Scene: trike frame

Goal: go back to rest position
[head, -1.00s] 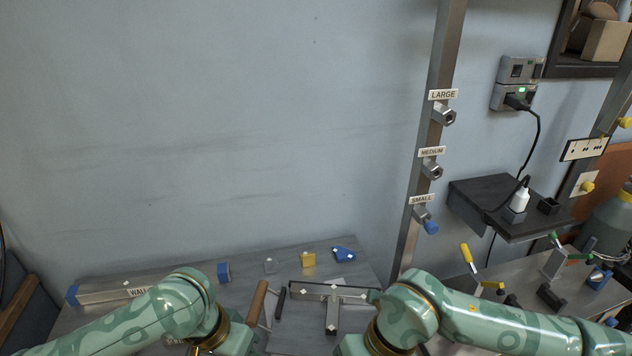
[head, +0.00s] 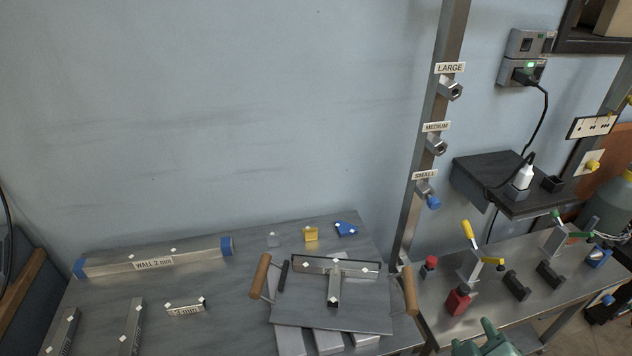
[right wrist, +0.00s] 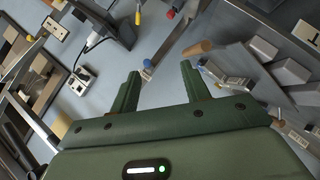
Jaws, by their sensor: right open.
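My right gripper (head: 480,341) shows only in part at the bottom edge of the head view, right of the table with the frame parts. In the right wrist view my right gripper (right wrist: 160,72) is open, with its two green fingers apart and nothing between them. My left gripper is out of view. A T-shaped metal frame part (head: 333,284) lies on a grey board (head: 350,316) with wooden handles (head: 260,275) at its sides. My right gripper is apart from it.
A long tube marked "WALL 2 mm" (head: 190,254) lies at the table's back left. A metal post (head: 425,165) with labelled sockets rises at the back. The right bench holds clamps (head: 470,262) and a red block (head: 457,302). A black shelf (head: 497,183) juts from the wall.

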